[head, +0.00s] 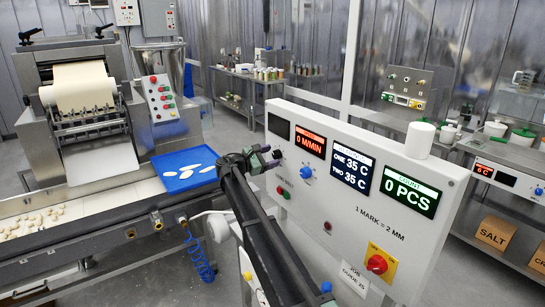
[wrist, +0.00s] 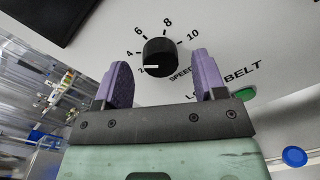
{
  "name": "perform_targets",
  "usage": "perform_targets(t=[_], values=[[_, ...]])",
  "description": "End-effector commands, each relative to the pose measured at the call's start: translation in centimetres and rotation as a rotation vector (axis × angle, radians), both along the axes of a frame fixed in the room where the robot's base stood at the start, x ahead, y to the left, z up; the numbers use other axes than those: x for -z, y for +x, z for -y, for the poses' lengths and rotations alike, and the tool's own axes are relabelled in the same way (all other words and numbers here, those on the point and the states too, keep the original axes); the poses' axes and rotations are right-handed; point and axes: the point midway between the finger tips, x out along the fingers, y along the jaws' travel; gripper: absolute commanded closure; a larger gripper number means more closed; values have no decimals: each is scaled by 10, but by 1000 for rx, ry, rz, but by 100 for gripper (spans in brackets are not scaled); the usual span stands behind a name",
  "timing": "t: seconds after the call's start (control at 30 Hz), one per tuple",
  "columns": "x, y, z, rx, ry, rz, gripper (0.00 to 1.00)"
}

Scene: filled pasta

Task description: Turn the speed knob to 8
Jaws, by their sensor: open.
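The speed knob (wrist: 160,52) is a round black knob on a white panel, with the numbers 2 to 10 around it and "SPEED" printed beside it. A white mark on its lower left side points toward the 2. My gripper (wrist: 161,66) is open, with one purple finger on each side of the knob in the wrist view. I cannot tell whether the fingers touch it or how deep they reach. In the head view my gripper (head: 264,160) is at the left part of the white panel (head: 345,215), and the knob is hidden there.
A green button (wrist: 243,93) and a blue knob (wrist: 294,156) are near my gripper. The panel's red display (head: 311,142) reads 0 M/MIN. A red stop button (head: 377,264) sits low on the panel. A blue tray (head: 175,160) with pasta sheets lies left.

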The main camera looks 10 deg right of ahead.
Motion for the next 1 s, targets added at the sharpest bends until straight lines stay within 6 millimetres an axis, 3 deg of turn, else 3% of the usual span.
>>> perform_targets(t=[0.13, 0.37, 0.67, 1.0], values=[[0, 5, 11, -1, 0, 0, 36], [0, 5, 12, -1, 1, 1, 37], [0, 5, 12, -1, 1, 1, 83], [0, 5, 12, -1, 16, 34, 85]])
